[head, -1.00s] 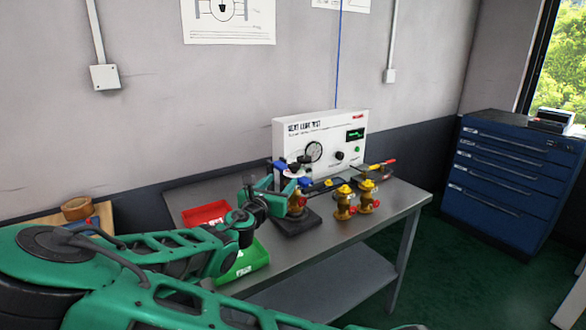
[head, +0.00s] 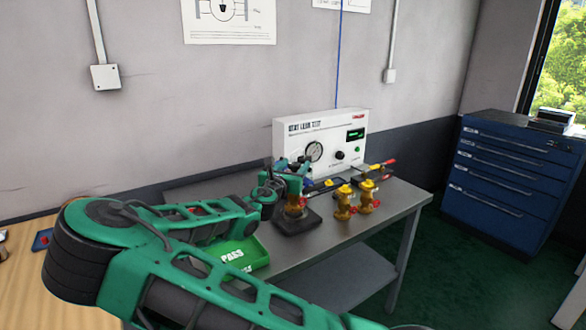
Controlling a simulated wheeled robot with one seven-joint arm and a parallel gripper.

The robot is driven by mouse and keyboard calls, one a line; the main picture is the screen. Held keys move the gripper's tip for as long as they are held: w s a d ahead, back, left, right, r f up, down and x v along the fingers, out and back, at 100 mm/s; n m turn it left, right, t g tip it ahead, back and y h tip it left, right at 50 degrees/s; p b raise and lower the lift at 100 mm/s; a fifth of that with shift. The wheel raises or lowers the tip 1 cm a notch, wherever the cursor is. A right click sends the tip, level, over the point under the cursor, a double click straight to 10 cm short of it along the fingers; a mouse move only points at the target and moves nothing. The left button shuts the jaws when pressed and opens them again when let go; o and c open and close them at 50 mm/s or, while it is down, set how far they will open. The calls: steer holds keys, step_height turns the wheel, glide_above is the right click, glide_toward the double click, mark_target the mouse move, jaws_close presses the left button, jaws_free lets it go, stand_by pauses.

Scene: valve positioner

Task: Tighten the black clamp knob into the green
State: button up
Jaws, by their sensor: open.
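The clamp stand is a black base (head: 310,222) on the steel bench, with a brass-yellow valve (head: 296,208) upright on it. My gripper (head: 300,180) is above that valve, at the top of the stand; it is open, but its fingers are small and partly hidden by my wrist. I cannot make out the black clamp knob, which my gripper and wrist cover. The white test panel (head: 345,127) behind has a round gauge (head: 314,151); its needle and any green band are too small to read.
Two more yellow valves (head: 343,203) (head: 367,197) with red parts stand right of the stand. A green PASS tray (head: 242,261) lies front left, partly behind my arm. Tools with red and yellow handles (head: 382,166) lie at the back right. A blue drawer cabinet (head: 510,170) stands farther right.

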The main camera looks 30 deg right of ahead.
steer(key=c, duration=1.1)
steer(key=shift+o, duration=0.2)
steer(key=shift+w, duration=0.1)
steer(key=shift+m+g+h, duration=0.4)
steer(key=shift+g, duration=0.1)
steer(key=m+g+h, duration=0.1)
steer(key=m+g, duration=0.1)
steer(key=shift+w+g+h, duration=0.1)
steer(key=shift+g+h, duration=0.2)
steer(key=shift+g, duration=0.1)
steer(key=m+g+h, duration=0.1)
steer(key=m+g, duration=0.2)
steer(key=g, duration=0.2)
steer(key=m+g, duration=0.2)
steer(key=g, duration=0.1)
steer(key=m+g, duration=0.2)
steer(key=g, duration=0.1)
steer(key=shift+m+g, duration=0.3)
steer(key=shift+m+g+y, duration=0.7)
steer(key=shift+m+g, duration=0.7)
steer(key=shift+g, duration=0.7)
steer(key=shift+r+g, duration=0.1)
steer(key=shift+g, duration=0.2)
